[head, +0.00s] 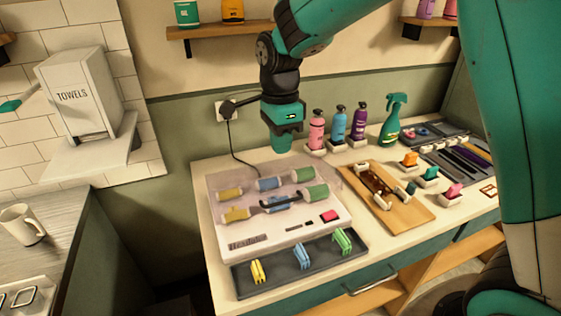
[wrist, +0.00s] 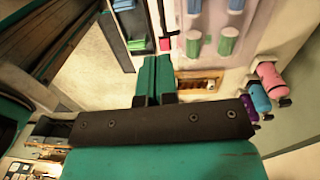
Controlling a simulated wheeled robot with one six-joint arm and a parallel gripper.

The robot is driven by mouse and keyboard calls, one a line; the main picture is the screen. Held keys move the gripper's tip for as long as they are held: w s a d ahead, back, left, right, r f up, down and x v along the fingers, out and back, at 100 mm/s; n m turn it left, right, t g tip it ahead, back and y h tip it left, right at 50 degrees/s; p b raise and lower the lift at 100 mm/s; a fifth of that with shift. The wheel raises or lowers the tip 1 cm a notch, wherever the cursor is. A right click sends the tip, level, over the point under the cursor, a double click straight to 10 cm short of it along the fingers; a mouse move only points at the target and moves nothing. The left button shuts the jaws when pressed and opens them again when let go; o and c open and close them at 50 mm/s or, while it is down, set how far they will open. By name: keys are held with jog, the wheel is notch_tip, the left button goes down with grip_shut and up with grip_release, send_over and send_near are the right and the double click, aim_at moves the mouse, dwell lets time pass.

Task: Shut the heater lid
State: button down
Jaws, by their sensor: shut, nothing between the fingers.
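The heater (head: 285,240) is a pale box on the counter with yellow, blue and green rollers in two rows. Its clear, pinkish lid (head: 240,180) lies over the rollers, with a dark handle bar (head: 280,203) across the front row. It looks lowered, but I cannot tell whether it is fully flush. My gripper (head: 283,145) points down behind the heater's back right part, apart from the lid. In the wrist view my gripper's teal fingers (wrist: 153,72) are together and empty. Part of the heater with blue and green rollers (wrist: 228,40) shows beyond them.
A dark tray (head: 300,264) with coloured clips lies in front of the heater. A wooden board (head: 405,208) is to its right. Pink, blue and purple bottles (head: 317,130) and a green spray bottle (head: 392,120) stand at the back. A cable (head: 232,150) runs to the wall socket.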

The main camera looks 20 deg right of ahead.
jog(key=p, duration=0.4)
send_near(274, 185)
jog(key=s+f, duration=0.6)
jog(key=f, duration=0.1)
jog(key=shift+s+d+f, duration=0.1)
jog(key=shift+s+f, duration=0.1)
